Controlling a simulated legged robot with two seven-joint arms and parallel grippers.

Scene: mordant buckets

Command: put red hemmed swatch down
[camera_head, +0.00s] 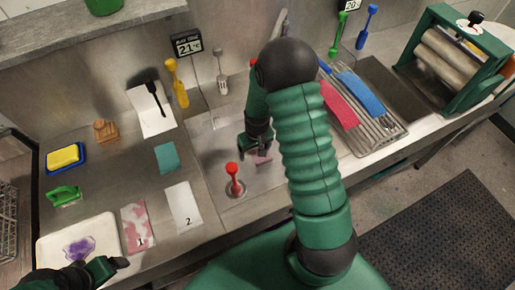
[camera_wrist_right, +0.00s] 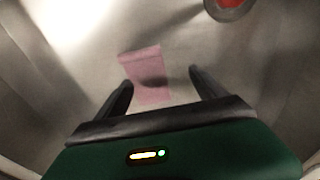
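A pinkish-red swatch (camera_head: 262,157) lies in the sink (camera_head: 217,160) just below my right gripper (camera_head: 257,148). In the right wrist view the swatch (camera_wrist_right: 147,75) looks flat on the metal floor, with a band along its upper edge like a hem. The fingers of my right gripper (camera_wrist_right: 162,92) are spread, one on each side of the swatch's near part, and grip nothing. My left gripper (camera_head: 112,264) is over the white tray at the lower left; its opening does not show clearly.
A red-topped drain plug (camera_head: 233,180) stands in the sink's near part. A drying rack (camera_head: 383,135) to the right holds a red cloth (camera_head: 338,105) and a blue cloth (camera_head: 361,95). Numbered sheets (camera_head: 184,208) and a white tray (camera_head: 50,244) with a purple patch lie left.

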